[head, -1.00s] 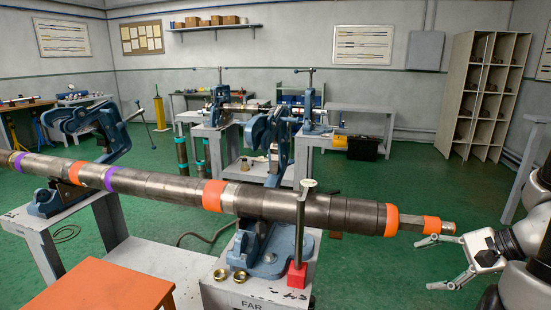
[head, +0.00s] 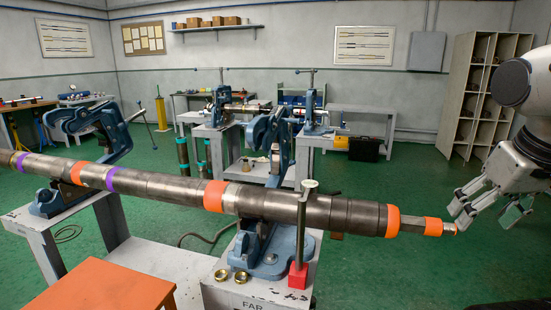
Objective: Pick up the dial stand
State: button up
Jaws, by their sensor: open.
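The dial stand (head: 300,238) is most likely the thin upright grey post with a flat cap and a red block base. It stands on the right part of the vise bench marked FAR (head: 240,291), in front of the long pipe (head: 265,203). My gripper (head: 485,225) is open and shows nothing between its fingers. It is at the right, close to the pipe's right end and well to the right of the stand. I cannot tell whether a finger touches the pipe end.
A blue vise (head: 272,262) beside the stand supports the pipe; another vise (head: 57,198) is at left. Two brass rings (head: 230,275) lie on the near bench. An orange tabletop (head: 100,290) is front left. Green floor is clear at the lower right.

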aim_at(298, 274)
jog(key=i+j+z, duration=0.1)
jog(key=i+j, duration=0.55)
jog(key=j, duration=0.2)
jog(key=i+z, duration=0.05)
